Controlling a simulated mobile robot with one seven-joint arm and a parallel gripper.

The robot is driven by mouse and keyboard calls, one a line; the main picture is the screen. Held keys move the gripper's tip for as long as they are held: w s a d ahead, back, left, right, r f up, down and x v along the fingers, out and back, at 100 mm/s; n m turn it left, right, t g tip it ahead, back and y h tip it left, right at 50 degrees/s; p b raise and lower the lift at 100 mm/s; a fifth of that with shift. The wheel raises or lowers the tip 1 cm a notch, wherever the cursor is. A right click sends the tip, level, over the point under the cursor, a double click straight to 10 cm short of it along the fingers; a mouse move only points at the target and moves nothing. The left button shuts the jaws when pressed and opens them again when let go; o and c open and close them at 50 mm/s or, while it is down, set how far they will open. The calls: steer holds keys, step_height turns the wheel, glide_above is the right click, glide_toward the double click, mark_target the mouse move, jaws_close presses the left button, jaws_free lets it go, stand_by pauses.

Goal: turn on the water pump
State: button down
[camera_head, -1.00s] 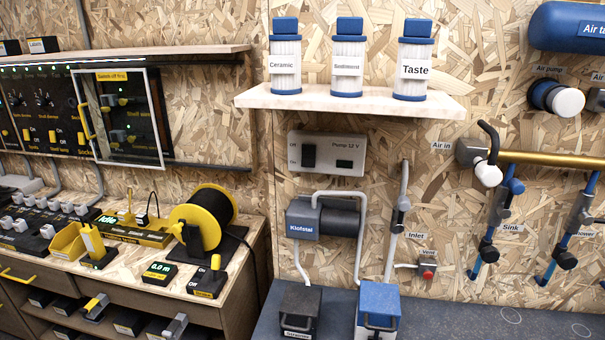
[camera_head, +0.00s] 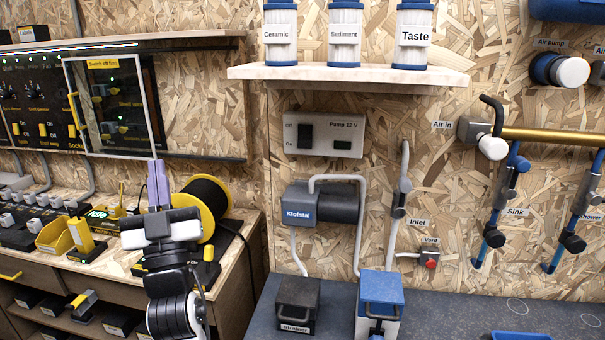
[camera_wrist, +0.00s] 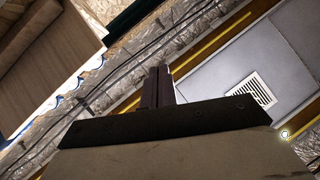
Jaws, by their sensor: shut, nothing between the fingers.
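The grey switch panel labelled Pump 12 V (camera_head: 345,124) is on the chipboard wall in the head view, below the filter shelf. Its dark rocker switch (camera_head: 305,137) sits beside the labels Off and On. I cannot tell which way it is tipped. The dark pump with a blue Klofstal label (camera_head: 340,204) is below the panel, with grey hoses. My gripper (camera_head: 158,184) is at the lower left, fingers upright and together, empty. It is left of the panel and lower, apart from it. In the wrist view my shut fingers (camera_wrist: 158,86) show no switch.
A wooden shelf (camera_head: 345,76) with several filters juts out above the panel. A cable reel (camera_head: 207,205) shows close to my gripper. A dark strainer box (camera_head: 298,304) and a blue box (camera_head: 380,290) stand below the pump. The wall around the panel is clear.

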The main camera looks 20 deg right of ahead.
steer(key=d+f+m+g+h+b, duration=0.1)
steer(key=d+f+m+g+h, duration=0.2)
steer(key=d, duration=0.8)
steer(key=w+d+f+m+g+h, duration=0.1)
steer(key=d+f+m+g+h, duration=0.2)
steer(key=d+f+h, duration=0.4)
steer(key=d+g+h, duration=0.1)
steer(key=d+h, duration=0.1)
steer(key=d, duration=0.3)
steer(key=shift+f+m+b, duration=0.25)
steer(key=shift+m+b, duration=0.05)
steer(key=shift+b, duration=0.05)
steer(key=shift+w+r, duration=0.15)
steer(key=shift+r, duration=0.1)
